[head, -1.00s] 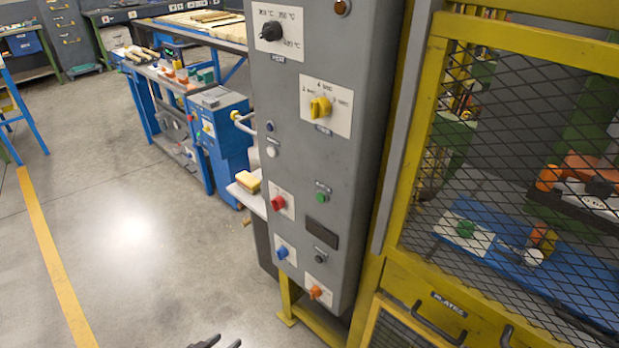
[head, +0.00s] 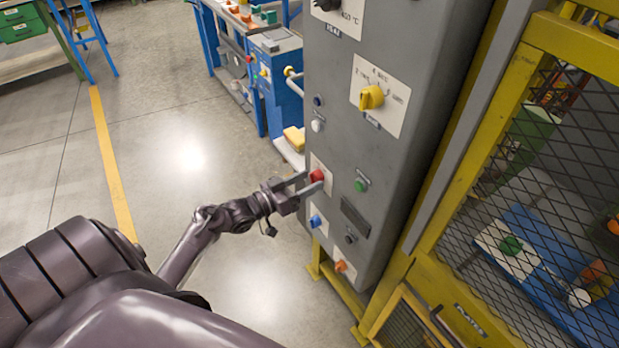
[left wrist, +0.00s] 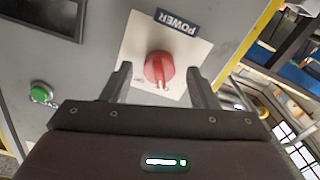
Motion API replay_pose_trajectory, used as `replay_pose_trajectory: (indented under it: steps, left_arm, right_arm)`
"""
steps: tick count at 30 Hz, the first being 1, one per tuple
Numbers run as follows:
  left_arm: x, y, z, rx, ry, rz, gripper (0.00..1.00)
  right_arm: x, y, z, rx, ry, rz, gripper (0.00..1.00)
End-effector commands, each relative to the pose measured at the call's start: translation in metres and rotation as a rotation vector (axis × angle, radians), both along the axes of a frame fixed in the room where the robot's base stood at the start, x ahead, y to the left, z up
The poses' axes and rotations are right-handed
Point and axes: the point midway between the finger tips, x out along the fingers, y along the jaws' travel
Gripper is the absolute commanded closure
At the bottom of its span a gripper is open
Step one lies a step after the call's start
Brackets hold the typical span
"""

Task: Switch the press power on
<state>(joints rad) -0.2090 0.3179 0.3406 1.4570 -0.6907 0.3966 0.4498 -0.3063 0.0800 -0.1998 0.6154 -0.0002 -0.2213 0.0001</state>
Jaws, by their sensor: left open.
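The red power knob (head: 317,175) sits on a white plate on the grey press cabinet (head: 385,110). It also shows in the left wrist view (left wrist: 159,68), under a label reading POWER (left wrist: 177,22) that appears upside down. My left gripper (head: 307,186) is open at the cabinet face. In the left wrist view its two fingers (left wrist: 158,80) stand on either side of the red knob, with gaps to it. Whether the fingertips touch the plate I cannot tell. My right gripper is not in view.
A yellow selector (head: 371,97), a green button (head: 360,185), a blue knob (head: 315,221) and an orange knob (head: 341,266) are on the same cabinet. A yellow mesh guard (head: 480,150) stands to the right.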

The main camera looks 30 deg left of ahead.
Motion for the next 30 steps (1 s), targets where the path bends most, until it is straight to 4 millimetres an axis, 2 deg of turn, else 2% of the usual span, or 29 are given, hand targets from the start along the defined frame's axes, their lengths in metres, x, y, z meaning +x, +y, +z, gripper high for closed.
replay_pose_trajectory:
  steps: [3, 11, 21, 30]
  left_arm:
    - [0.0069, -0.0032, 0.0002, 0.000, 0.000, 0.000, 0.46]
    - [0.0082, -0.0037, -0.0006, 0.001, 0.001, 0.001, 0.46]
    - [0.0079, -0.0035, -0.0008, 0.001, 0.001, 0.001, 0.90]
    - [0.0077, -0.0031, -0.0013, 0.032, -0.012, 0.002, 0.91]
  right_arm:
    - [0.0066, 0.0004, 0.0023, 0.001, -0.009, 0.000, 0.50]
    - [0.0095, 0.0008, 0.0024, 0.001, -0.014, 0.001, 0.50]
    - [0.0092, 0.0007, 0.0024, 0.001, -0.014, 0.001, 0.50]
    - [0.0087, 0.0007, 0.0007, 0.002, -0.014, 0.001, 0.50]
